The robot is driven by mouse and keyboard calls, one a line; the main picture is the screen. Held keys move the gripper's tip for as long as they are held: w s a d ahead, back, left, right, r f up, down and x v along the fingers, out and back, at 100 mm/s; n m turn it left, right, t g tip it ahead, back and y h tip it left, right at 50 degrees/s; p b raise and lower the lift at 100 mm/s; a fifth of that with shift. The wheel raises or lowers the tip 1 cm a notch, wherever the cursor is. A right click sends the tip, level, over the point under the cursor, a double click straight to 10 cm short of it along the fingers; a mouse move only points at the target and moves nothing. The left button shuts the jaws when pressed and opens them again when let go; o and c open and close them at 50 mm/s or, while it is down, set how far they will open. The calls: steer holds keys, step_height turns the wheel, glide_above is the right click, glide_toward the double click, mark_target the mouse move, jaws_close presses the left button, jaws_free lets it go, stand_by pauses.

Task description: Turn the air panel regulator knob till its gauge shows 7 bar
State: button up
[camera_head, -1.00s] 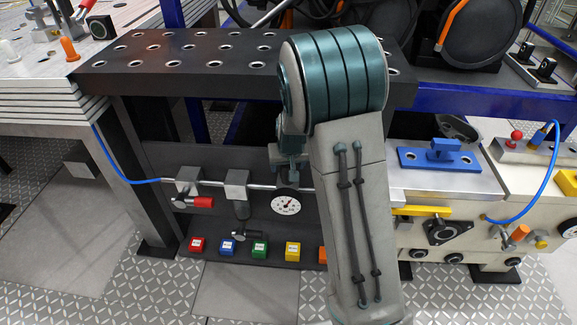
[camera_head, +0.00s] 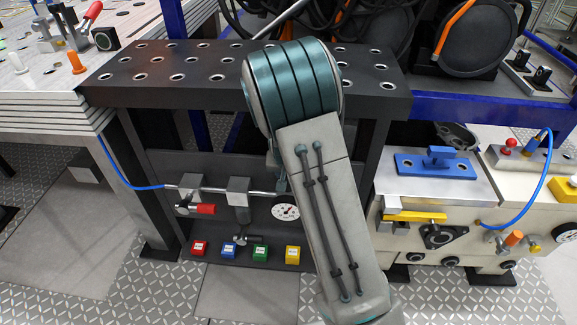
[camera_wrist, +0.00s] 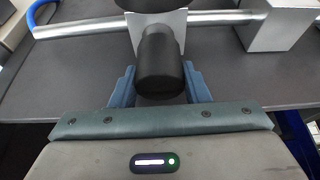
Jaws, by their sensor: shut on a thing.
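The air panel (camera_head: 210,170) is a dark board under the perforated table, with a silver air pipe across it. In the wrist view, the black cylindrical regulator knob (camera_wrist: 160,65) sticks out from a silver block (camera_wrist: 172,28) on the pipe. My gripper (camera_wrist: 160,90) is shut on the knob, with one blue finger on each side. In the head view, my arm hides the knob and gripper.
A red-handled valve (camera_head: 203,209) and a second silver block (camera_head: 238,190) are left of the gauge. Several coloured tags, including a yellow one (camera_head: 293,252), line the panel's lower edge. The black table top (camera_head: 215,90) overhangs the panel. A blue hose (camera_head: 125,178) enters from the left.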

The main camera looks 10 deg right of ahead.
steer(key=shift+m+h+p, duration=0.3)
steer(key=shift+m+p, duration=0.2)
steer(key=shift+m, duration=0.1)
steer(key=o, duration=1)
steer(key=shift+p+v, duration=1.55)
steer(key=shift+v, duration=5.4)
steer(key=shift+r, duration=0.1)
